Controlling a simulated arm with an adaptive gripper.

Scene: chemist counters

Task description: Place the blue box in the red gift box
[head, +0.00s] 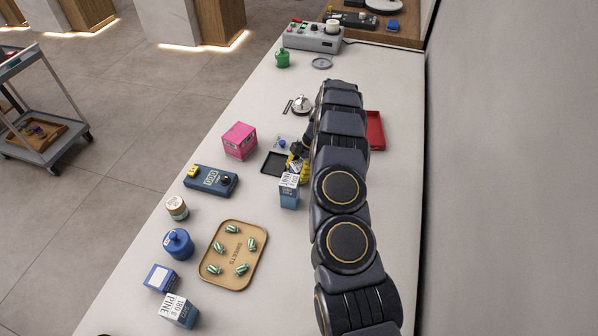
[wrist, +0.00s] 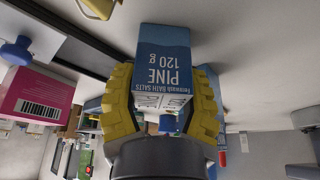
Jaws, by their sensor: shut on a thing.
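A blue box with a white label reading "PINE 120 g" (head: 289,195) is held between my gripper's yellow fingers (head: 299,165). In the wrist view the box (wrist: 164,55) sits between the curved yellow fingers (wrist: 163,98), its label facing the camera. In the head view it is over the counter, in front of a black tray; its height above the surface is hard to tell. A red open box or tray (head: 376,131) lies right of my arm, which hides its left part.
A pink box (head: 239,140), a black tray (head: 275,163) and a blue meter (head: 211,180) are left of my gripper. Nearer are a tan sweets tray (head: 233,285), a blue jar (head: 178,243) and two other blue boxes (head: 179,311) (head: 160,277). A wall borders the counter's right side.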

